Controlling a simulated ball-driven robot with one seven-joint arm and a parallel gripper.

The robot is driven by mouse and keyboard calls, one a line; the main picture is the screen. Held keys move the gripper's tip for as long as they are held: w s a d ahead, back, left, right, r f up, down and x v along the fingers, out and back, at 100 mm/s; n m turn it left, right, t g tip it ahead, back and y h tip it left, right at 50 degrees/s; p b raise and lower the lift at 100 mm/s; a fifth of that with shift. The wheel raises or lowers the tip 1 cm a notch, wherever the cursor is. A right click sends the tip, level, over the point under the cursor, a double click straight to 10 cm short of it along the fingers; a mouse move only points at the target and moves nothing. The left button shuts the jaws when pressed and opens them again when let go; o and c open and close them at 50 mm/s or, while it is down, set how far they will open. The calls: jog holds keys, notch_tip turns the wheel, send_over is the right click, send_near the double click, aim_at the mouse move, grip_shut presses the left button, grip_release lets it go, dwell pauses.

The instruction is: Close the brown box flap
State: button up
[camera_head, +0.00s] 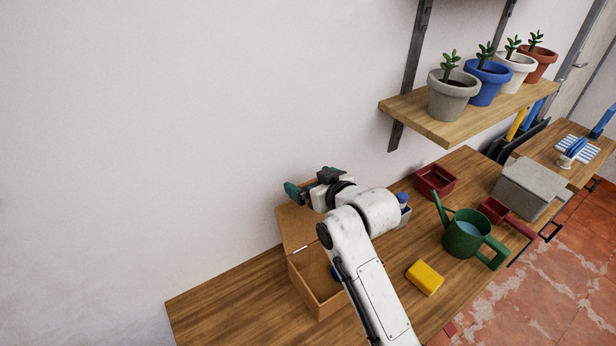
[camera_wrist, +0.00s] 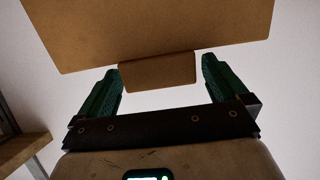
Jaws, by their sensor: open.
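The brown box (camera_head: 319,299) stands on the wooden bench, with its flap (camera_head: 297,228) raised at the back, near the wall. My arm hides part of the box and its inside. My gripper (camera_head: 292,190) is at the flap's top edge, with green fingers pointing left. In the wrist view the flap (camera_wrist: 150,35) fills the upper part, and its small tab (camera_wrist: 158,73) hangs between the two spread fingers of my gripper (camera_wrist: 160,68). The fingers are open and hold nothing; whether they touch the flap I cannot tell.
On the bench (camera_head: 225,298), right of my arm, are a yellow sponge (camera_head: 425,277), a green watering can (camera_head: 464,236), a dark red bin (camera_head: 436,181) and a grey lidded box (camera_head: 528,187). A shelf (camera_head: 440,128) with potted plants hangs above. The bench left of the box is clear.

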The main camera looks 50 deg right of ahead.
jog(key=shift+x, duration=0.8)
jog(key=c, duration=1.4)
jog(key=shift+f, duration=0.1)
jog(key=shift+c, duration=0.2)
